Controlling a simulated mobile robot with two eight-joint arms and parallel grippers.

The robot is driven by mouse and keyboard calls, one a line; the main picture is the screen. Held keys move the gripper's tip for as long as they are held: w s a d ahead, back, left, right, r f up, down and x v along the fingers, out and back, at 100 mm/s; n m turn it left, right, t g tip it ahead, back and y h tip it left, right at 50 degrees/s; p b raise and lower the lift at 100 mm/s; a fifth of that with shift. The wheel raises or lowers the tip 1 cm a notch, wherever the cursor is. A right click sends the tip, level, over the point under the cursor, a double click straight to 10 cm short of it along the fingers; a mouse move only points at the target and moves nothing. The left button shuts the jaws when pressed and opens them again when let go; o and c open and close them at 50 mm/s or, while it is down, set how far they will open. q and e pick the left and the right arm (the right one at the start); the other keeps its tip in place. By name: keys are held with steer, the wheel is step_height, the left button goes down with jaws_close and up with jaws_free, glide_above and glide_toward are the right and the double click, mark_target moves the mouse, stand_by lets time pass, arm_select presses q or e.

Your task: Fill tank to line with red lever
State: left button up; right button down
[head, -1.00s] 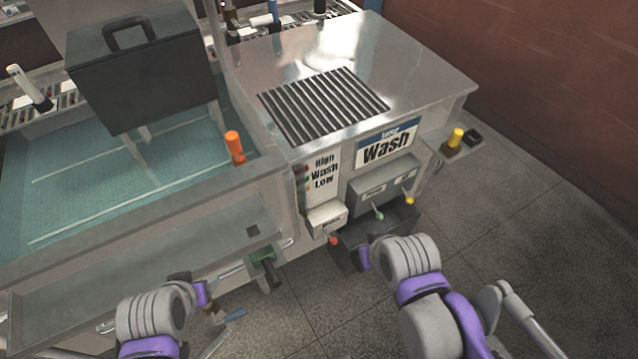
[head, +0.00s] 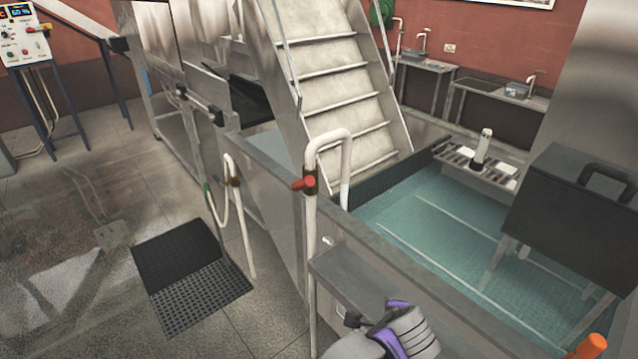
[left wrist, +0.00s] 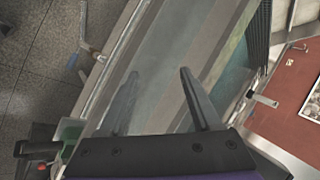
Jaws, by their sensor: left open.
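The tank (head: 335,263) stands at right with teal water inside and white lines under the surface. A red lever (head: 303,184) sits on the side of a tall white hooked pipe at the tank's near left corner. My left arm shows at the bottom of the head view, its wrist by the tank's outer ledge; the fingers are not clear there. In the left wrist view my left gripper (left wrist: 158,73) is open and empty, its two fingers apart above a grey metal surface. My right gripper is out of view.
A smaller white pipe (head: 228,170) stands left of the tall one. Metal stairs (head: 342,85) rise behind the tank. A dark box (head: 575,215) stands over the water at right. A black mat (head: 190,270) lies on the open floor. A control panel (head: 25,35) stands far left.

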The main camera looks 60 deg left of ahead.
arm_select(q)
steer(key=s+a+r+m+g+y, duration=0.1)
steer(key=a+r+m+g+y, duration=0.3)
steer(key=a, duration=0.9)
steer(key=m+g+y+b, duration=0.1)
steer(key=m+g+y, duration=0.2)
steer(key=m+y, duration=0.45)
glide_toward(300, 185)
steer(key=a, duration=0.4)
steer(key=shift+m, duration=0.25)
steer(key=a, duration=1)
steer(key=shift+s+f+p, duration=0.3)
steer(key=shift+s+p, duration=0.1)
jaws_close()
